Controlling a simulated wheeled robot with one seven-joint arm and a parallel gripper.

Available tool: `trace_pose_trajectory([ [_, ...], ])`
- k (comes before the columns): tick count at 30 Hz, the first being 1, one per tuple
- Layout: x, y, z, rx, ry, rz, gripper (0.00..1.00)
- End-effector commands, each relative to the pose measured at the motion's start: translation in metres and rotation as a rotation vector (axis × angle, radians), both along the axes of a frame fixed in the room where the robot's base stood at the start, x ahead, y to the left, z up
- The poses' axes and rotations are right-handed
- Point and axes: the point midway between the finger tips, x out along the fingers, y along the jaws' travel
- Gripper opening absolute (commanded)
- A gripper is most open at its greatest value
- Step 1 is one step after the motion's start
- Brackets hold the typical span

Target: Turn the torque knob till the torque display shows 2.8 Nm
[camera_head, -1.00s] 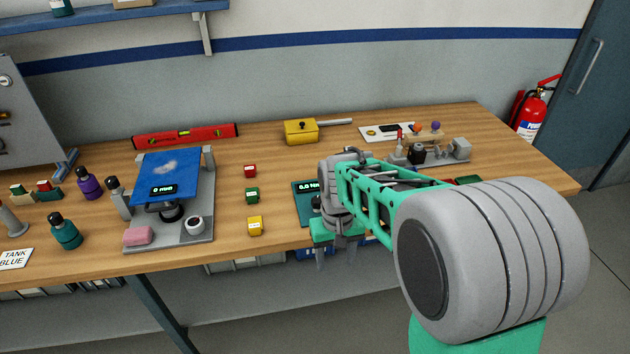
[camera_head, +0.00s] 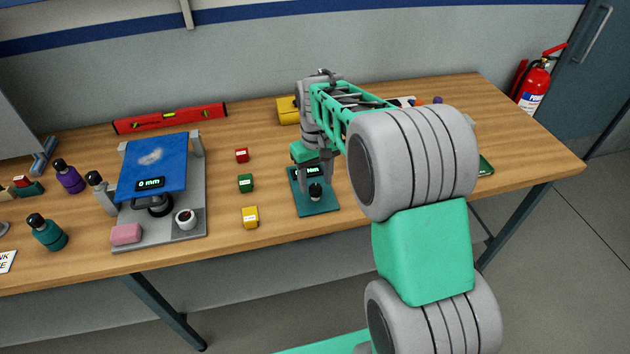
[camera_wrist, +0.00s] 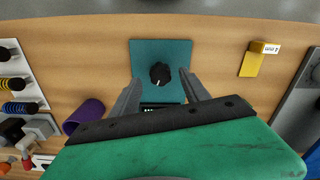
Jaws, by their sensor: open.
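The torque knob (camera_head: 316,191) is a small black knob on a teal base plate (camera_head: 318,207) near the front edge of the bench. In the wrist view the knob (camera_wrist: 160,74) shows from above with a white pointer mark. The torque display (camera_head: 313,170) is at the plate's far end, and only "Nm" is readable because my gripper covers the digits. In the wrist view the display (camera_wrist: 158,105) is mostly hidden. My gripper (camera_wrist: 156,78) is open, with one finger on each side of the knob. It appears apart from the knob; its height above it is unclear.
Small red (camera_head: 242,155), green (camera_head: 246,183) and yellow (camera_head: 250,217) blocks stand left of the plate. A grey stand with a blue top (camera_head: 155,165) is further left. A yellow box (camera_head: 288,112) and a purple object (camera_wrist: 84,115) are near my arm.

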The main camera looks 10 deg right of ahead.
Motion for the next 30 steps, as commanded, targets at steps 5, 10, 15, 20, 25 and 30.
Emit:
trace_pose_trajectory([
  [5,-0.001,0.001,-0.016,0.000,0.002,0.002,0.54],
  [10,0.000,0.002,-0.017,0.000,0.000,0.002,0.54],
  [15,0.000,0.002,-0.017,0.000,0.000,0.003,0.44],
  [20,0.000,0.002,-0.017,0.000,0.000,0.003,0.31],
  [25,0.000,0.002,-0.017,0.000,0.000,0.003,0.17],
  [30,0.000,0.002,-0.017,0.000,0.000,0.003,0.03],
])
